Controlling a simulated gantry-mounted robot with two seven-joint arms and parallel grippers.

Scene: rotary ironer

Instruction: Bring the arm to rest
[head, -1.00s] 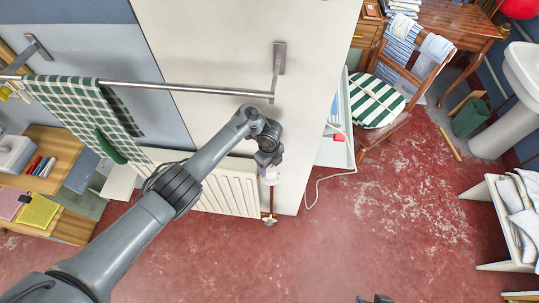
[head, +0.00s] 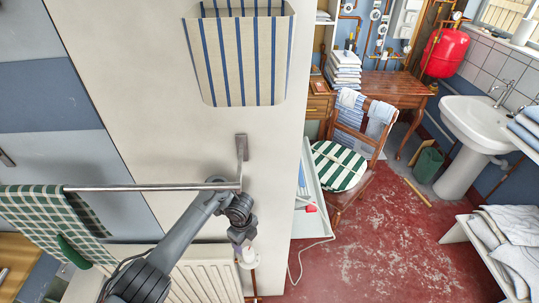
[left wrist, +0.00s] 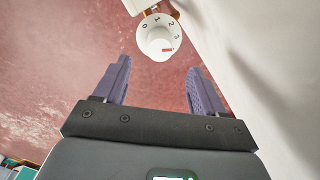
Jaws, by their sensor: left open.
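My left arm comes in from the lower left in the head view. Its gripper (head: 244,246) is in front of the white wall, just above a white radiator valve knob (head: 250,259). In the left wrist view the two purple fingers (left wrist: 160,80) are spread apart with nothing between them. The numbered knob (left wrist: 157,40) shows beyond the fingertips there, apart from both fingers. Whether the gripper touches the knob cannot be told from the head view. My right gripper is not in view.
A metal rail (head: 150,187) with a green checked cloth (head: 55,215) crosses above my left arm. A radiator (head: 208,275) is below it. A chair (head: 352,185) stands to the right. Red floor (head: 370,250) is clear in front of it.

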